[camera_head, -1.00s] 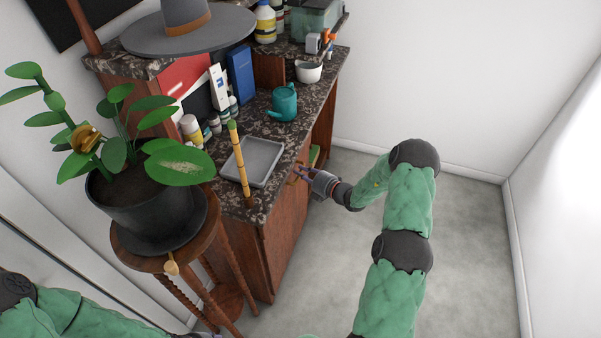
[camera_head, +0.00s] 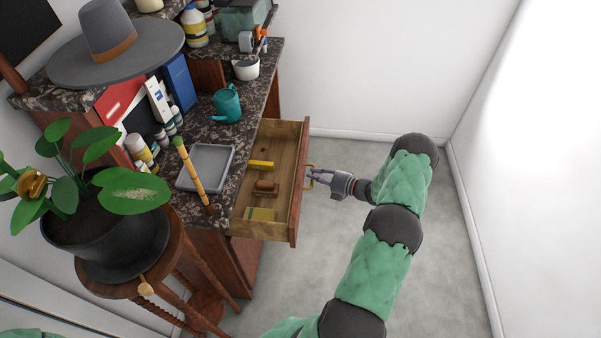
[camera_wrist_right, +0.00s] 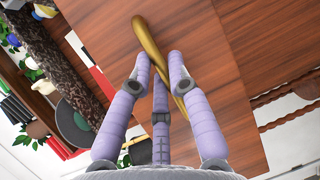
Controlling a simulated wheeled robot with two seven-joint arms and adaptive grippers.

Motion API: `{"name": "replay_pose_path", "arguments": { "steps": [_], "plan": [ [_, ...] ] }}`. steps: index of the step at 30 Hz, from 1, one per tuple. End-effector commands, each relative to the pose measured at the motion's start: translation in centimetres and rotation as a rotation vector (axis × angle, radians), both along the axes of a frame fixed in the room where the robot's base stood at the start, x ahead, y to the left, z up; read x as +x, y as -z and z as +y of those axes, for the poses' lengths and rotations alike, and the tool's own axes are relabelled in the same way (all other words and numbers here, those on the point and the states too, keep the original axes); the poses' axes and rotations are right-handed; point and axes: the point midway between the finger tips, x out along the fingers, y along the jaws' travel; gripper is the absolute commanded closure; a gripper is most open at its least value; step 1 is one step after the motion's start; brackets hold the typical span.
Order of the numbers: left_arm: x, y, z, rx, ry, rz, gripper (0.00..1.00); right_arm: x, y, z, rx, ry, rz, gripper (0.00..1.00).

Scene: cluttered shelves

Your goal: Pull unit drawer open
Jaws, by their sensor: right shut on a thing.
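The unit drawer (camera_head: 298,205) is pulled well out from the wooden unit (camera_head: 238,262), under its dark stone counter. Inside it lie a yellow item, a brown block and a flat yellow-green item. My right gripper (camera_head: 312,178) is at the drawer's front and is shut on the brass handle (camera_head: 309,174). In the right wrist view, the fingers (camera_wrist_right: 165,75) close around the brass handle (camera_wrist_right: 150,45) against the wooden drawer front (camera_wrist_right: 205,70). My left gripper is out of view; only a bit of my left arm shows at the lower left.
A potted plant (camera_head: 105,225) on a wooden stool stands at the left, close to the unit. A grey tray (camera_head: 207,166), a teal watering can (camera_head: 228,104) and a white pot (camera_head: 246,68) stand on the counter. The floor right of the drawer is clear.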

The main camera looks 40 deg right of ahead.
Motion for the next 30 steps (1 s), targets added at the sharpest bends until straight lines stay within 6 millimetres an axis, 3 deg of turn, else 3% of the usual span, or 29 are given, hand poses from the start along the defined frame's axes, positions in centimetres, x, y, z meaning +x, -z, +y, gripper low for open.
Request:
{"name": "replay_pose_path", "arguments": {
  "steps": [6,20,21,23,30],
  "plan": [
    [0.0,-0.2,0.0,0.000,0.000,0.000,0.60,-1.4,0.2,-1.1,0.003,0.000,0.003,1.00],
    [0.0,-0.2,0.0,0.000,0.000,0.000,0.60,-1.7,0.2,-1.3,0.003,-0.001,0.003,1.00],
    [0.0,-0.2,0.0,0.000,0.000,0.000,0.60,-1.7,0.2,-1.3,0.003,-0.001,0.003,0.70],
    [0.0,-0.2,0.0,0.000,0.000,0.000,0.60,-1.7,0.2,-1.3,0.002,-0.001,0.003,0.57],
    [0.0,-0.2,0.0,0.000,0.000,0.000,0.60,-1.7,0.1,-1.4,0.001,-0.001,0.001,0.57]
  ]
}}
